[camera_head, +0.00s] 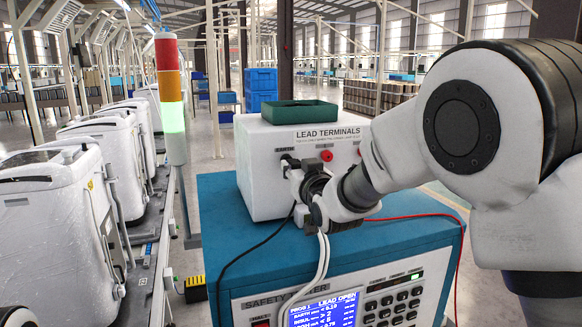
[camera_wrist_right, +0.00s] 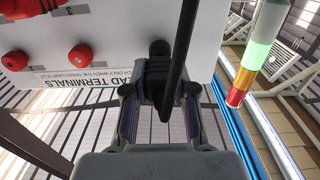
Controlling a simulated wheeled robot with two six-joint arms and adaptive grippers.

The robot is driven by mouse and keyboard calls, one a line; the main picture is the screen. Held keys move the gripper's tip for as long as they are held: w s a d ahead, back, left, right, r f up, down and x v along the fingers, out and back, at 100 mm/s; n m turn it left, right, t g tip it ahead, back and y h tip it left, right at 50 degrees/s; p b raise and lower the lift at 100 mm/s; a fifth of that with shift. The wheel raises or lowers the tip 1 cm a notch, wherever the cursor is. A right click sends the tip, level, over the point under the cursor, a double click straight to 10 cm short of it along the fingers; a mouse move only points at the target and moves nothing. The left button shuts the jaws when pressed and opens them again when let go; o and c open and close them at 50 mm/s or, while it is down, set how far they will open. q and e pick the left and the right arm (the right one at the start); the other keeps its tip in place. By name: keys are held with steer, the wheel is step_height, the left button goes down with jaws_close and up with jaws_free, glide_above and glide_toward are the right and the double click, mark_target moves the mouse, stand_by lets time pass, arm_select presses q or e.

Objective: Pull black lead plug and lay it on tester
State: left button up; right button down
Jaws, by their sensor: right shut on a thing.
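The white box marked LEAD TERMINALS (camera_head: 262,190) stands on the tester's blue top (camera_head: 220,215). My right gripper (camera_head: 310,186) is at the box's front face, by the terminal marked EARTH. In the right wrist view its fingers (camera_wrist_right: 160,92) are shut on the black lead plug (camera_wrist_right: 158,78), close to the black terminal (camera_wrist_right: 160,48). I cannot tell whether the plug is still seated. The black lead (camera_wrist_right: 180,45) crosses in front of the plug; in the head view it (camera_head: 250,250) hangs over the tester's front. The screen (camera_head: 322,310) reads LEAD OPEN. My left gripper is not in view.
A green tray (camera_head: 300,112) sits on the box. Red terminals (camera_wrist_right: 80,55) line its face beside the black one. A red lead (camera_head: 425,216) runs across the top to the right. A light tower (camera_head: 170,90) and white machines (camera_head: 60,210) stand left.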

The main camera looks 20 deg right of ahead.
steer(key=shift+s+f+b, duration=0.15)
steer(key=shift+s+b, duration=0.2)
steer(key=shift+s, duration=0.2)
steer(key=shift+s+b, duration=0.65)
steer(key=shift+s, duration=0.85)
steer(key=shift+d, duration=0.1)
